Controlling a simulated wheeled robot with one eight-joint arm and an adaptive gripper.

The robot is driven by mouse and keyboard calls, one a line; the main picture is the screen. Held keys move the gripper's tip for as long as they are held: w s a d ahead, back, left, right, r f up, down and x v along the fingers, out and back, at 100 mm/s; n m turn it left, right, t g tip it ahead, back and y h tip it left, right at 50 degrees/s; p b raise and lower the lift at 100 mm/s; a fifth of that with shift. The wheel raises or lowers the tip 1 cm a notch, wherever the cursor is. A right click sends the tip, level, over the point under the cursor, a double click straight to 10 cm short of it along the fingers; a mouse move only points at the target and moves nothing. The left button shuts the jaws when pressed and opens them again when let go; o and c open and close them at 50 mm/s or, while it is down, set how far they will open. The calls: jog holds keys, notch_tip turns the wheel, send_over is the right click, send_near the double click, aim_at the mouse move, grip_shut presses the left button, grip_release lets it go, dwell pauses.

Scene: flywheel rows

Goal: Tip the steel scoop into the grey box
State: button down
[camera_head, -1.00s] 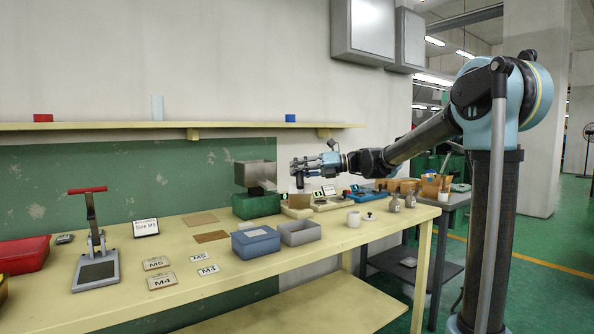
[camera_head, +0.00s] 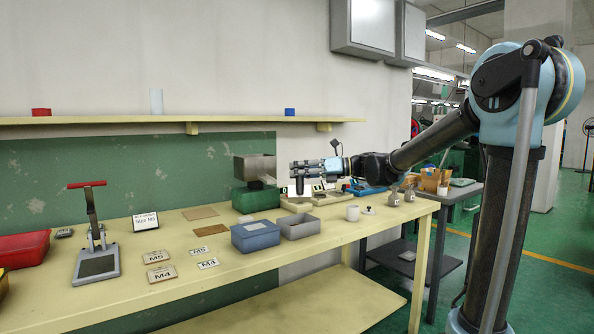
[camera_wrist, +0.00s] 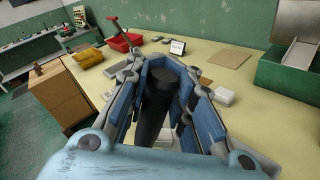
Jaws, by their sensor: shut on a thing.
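My gripper (camera_head: 300,177) is above the back right part of the bench, to the right of the green machine. It is shut on a dark, upright cylinder, which looks like the handle of the steel scoop (camera_wrist: 157,105); the cylinder stands between the blue finger pads in the wrist view. The scoop's steel bowl cannot be made out, so its contents and tilt are not visible. The open grey box (camera_head: 299,236) stands on the bench below and nearer the camera than my gripper, apart from it. The inside of the box is only partly visible.
A blue lidded box (camera_head: 255,238) stands left of the grey box. The green machine with a steel hopper (camera_head: 256,190) is behind them. A white cup (camera_head: 353,213) and small bottles (camera_head: 394,196) stand to the right. A lever press (camera_head: 95,240) and label cards (camera_head: 160,273) are left.

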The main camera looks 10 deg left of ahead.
aim_at(297, 181)
jog(key=shift+s, duration=0.1)
jog(key=shift+s+d+f+n+y, duration=0.15)
jog(key=shift+s+d+f+n, duration=0.1)
jog(key=shift+s+f+n, duration=0.5)
jog(key=shift+s+d+f+n+y, duration=0.15)
jog(key=shift+s+d+f+n, duration=0.05)
jog(key=shift+s+f+n, duration=0.55)
jog(key=shift+s+d+f+n, duration=0.2)
jog(key=shift+s+f+n, duration=0.5)
jog(key=shift+f+n, duration=0.3)
